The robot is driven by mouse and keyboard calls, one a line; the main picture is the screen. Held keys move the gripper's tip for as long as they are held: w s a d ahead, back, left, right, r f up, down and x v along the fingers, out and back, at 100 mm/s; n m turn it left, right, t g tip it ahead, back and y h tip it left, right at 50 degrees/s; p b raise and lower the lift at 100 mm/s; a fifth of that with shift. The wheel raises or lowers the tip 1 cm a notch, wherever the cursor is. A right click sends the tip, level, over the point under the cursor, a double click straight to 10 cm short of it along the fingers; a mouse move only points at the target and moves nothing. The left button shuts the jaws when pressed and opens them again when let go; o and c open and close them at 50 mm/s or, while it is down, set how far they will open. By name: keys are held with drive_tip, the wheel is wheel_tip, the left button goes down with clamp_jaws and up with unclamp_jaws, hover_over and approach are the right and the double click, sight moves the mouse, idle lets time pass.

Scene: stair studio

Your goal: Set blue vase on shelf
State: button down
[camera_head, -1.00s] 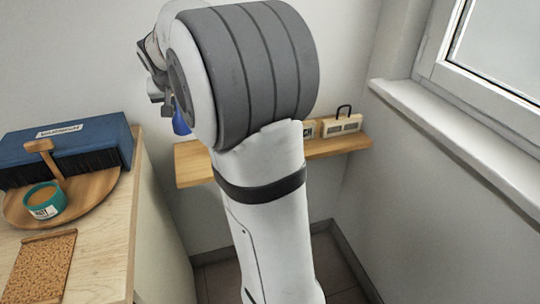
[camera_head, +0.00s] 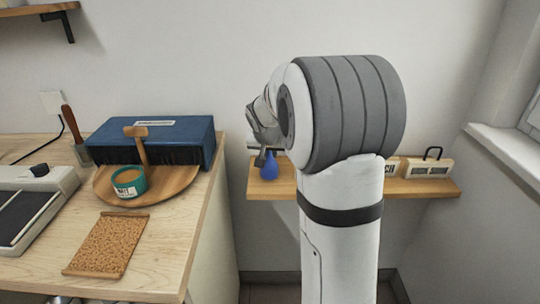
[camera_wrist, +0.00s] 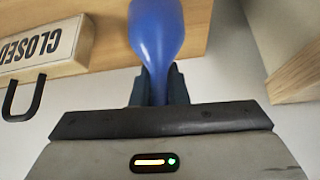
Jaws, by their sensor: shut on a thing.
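The blue vase (camera_head: 269,166) hangs in my gripper (camera_head: 262,158) over the left end of the wooden shelf (camera_head: 418,188) in the head view. The wrist view shows the blue vase (camera_wrist: 157,35) up close, its narrow neck between the two dark fingers of my gripper (camera_wrist: 159,88), which is shut on it. The shelf (camera_wrist: 190,30) lies behind the vase there. I cannot tell whether the vase's base touches the shelf. My arm hides the middle of the shelf in the head view.
A block sign (camera_head: 428,168) with a black handle stands on the shelf's right part; the wrist view shows a "CLOSED" sign (camera_wrist: 45,48). The worktop at left holds a blue box (camera_head: 150,140), a round wooden tray (camera_head: 105,190), a teal tin (camera_head: 129,182) and a textured mat (camera_head: 108,245).

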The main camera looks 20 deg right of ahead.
drive_tip(key=shift+f, duration=0.25)
drive_tip(key=shift+f, duration=0.15)
drive_tip(key=c, duration=1.9)
unclamp_jaws()
drive_tip(key=shift+f, duration=0.1)
drive_tip(key=o, duration=0.5)
